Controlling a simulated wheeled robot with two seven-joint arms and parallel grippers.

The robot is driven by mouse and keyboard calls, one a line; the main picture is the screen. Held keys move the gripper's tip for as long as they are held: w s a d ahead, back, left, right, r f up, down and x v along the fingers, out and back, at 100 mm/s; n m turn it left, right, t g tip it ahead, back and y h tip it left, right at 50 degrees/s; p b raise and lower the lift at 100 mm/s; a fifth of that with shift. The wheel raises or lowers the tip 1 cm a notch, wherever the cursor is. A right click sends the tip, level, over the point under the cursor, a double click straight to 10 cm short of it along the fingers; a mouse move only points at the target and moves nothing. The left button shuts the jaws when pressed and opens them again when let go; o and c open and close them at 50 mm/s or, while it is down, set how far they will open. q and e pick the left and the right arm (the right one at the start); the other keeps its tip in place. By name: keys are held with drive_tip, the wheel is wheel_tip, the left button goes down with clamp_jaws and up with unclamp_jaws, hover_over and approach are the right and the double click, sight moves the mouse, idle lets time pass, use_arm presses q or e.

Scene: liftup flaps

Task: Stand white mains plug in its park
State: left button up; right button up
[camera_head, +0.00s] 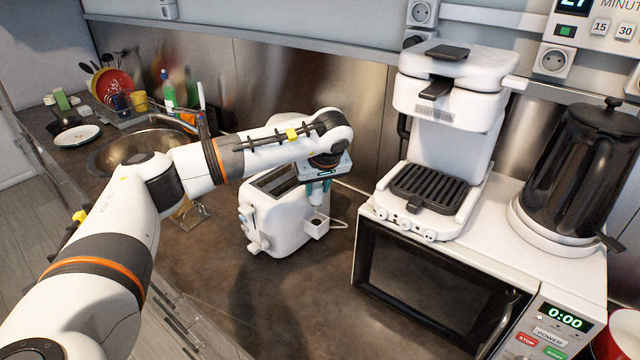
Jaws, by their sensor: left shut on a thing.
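My left gripper (320,190) points down just right of the white toaster (270,225). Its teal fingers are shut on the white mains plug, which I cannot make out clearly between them. A small white holder with a dark opening, which looks like the park (316,226), sits low on the toaster's right side. The fingers are above this holder; I cannot tell whether the plug touches it. A thin white cord (338,222) shows beside the holder. My right gripper is out of view.
A white microwave (440,290) stands to the right, carrying a white coffee machine (455,115) and a black kettle (575,165). Wall sockets (553,60) are at the back. A sink (125,150) lies left. The counter (230,290) before the toaster is clear.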

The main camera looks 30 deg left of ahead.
sight(319, 196)
use_arm(q)
drive_tip(key=shift+a, duration=0.15)
drive_tip(key=shift+f+b, duration=0.4)
drive_tip(key=shift+f, duration=0.3)
wheel_tip(319, 196, down, 3)
drive_tip(key=shift+f+b, duration=0.1)
drive_tip(key=shift+b, duration=0.9)
drive_tip(key=shift+f+b, duration=0.35)
drive_tip(key=shift+f, duration=0.3)
drive_tip(key=shift+f+b, duration=0.5)
drive_tip(key=shift+f, duration=0.5)
drive_tip(key=o, duration=1.1)
